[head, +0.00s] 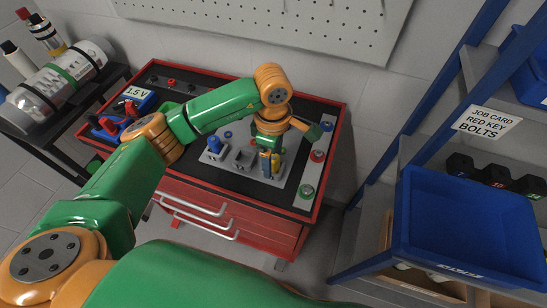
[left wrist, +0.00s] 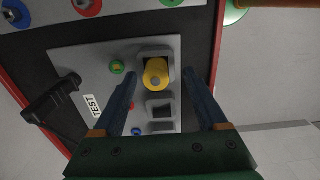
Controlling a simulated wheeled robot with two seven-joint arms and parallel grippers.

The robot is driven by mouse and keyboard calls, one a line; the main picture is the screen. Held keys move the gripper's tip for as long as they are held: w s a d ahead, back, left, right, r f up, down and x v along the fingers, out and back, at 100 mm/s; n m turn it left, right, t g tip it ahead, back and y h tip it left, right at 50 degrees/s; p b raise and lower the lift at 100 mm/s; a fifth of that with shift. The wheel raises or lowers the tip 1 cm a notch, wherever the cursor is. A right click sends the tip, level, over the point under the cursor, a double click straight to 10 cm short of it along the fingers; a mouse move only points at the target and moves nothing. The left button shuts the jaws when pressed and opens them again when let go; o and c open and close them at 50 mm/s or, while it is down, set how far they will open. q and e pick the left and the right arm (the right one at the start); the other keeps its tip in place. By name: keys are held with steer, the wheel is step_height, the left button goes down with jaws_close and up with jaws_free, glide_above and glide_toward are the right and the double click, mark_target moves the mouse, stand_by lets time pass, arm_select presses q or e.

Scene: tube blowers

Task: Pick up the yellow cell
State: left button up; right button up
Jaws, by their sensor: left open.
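The yellow cell (left wrist: 157,74) stands upright in a slot of the grey test block (left wrist: 190,60), seen from above in the left wrist view. Beside it is a second, dark slot that looks empty. My left gripper (left wrist: 165,100) is open, with its two blue fingers apart on either side of the cell's slot. In the head view my left gripper (head: 270,167) points down over the right part of the grey block (head: 222,166), and its fingers largely hide the cell. Contact between fingers and cell cannot be made out. My right gripper is not in view.
The block sits on a red cart (head: 240,213) with a black top. A strip of coloured ringed fittings (head: 317,156) lies on the right. A blue part (head: 214,144) stands on the block's left. A 1.5 V meter (head: 138,95) is at left. Blue bin (head: 470,225) is on the right shelf.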

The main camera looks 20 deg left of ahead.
arm_select(q)
steer(key=shift+w+f, duration=0.35)
steer(key=shift+f, duration=0.15)
steer(key=shift+s, duration=0.1)
jaws_close()
